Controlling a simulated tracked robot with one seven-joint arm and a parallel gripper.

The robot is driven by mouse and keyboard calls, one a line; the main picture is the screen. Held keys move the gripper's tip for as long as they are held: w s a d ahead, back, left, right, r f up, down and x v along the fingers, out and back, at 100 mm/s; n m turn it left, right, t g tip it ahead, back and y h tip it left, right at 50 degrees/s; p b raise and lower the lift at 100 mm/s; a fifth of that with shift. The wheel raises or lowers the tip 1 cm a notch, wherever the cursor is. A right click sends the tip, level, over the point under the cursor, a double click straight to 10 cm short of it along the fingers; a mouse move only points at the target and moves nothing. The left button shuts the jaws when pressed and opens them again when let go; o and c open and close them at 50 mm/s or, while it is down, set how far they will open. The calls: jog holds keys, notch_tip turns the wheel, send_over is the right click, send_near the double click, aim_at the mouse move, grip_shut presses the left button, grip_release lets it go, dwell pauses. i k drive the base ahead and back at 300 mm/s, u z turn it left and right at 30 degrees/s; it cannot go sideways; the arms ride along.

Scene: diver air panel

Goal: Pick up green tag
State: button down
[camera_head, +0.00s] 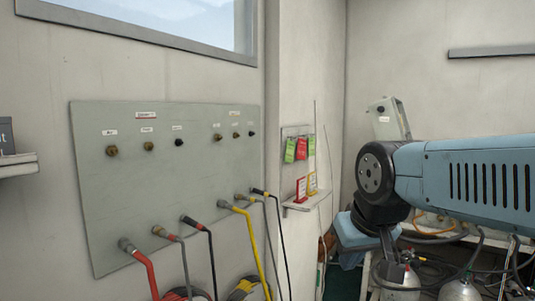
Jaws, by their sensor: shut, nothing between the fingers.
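Green tags hang on a small grey board on the side wall, right of the big panel. A narrower green piece shows at the board's right edge. Some red shows between and behind them. My blue arm comes in from the right, with its black joint right of the tags and apart from them. I cannot make out the fingers of my gripper in this view.
A small shelf (297,207) below the tags holds a red-framed card (301,190) and a yellow-framed card (312,184). Hoses hang from the grey panel (180,185) at the left. Gas cylinders (400,283) and a cluttered bench stand at the lower right.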

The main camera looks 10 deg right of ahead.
aim_at(290, 145)
jog(key=z, duration=0.05)
jog(key=k, duration=0.55)
jog(key=z, duration=0.35)
jog(key=i, duration=1.6)
jog(key=u, duration=0.35)
jog(key=k, duration=1.15)
jog(key=z, duration=0.5)
jog(key=i, duration=0.9)
jog(key=z, duration=0.35)
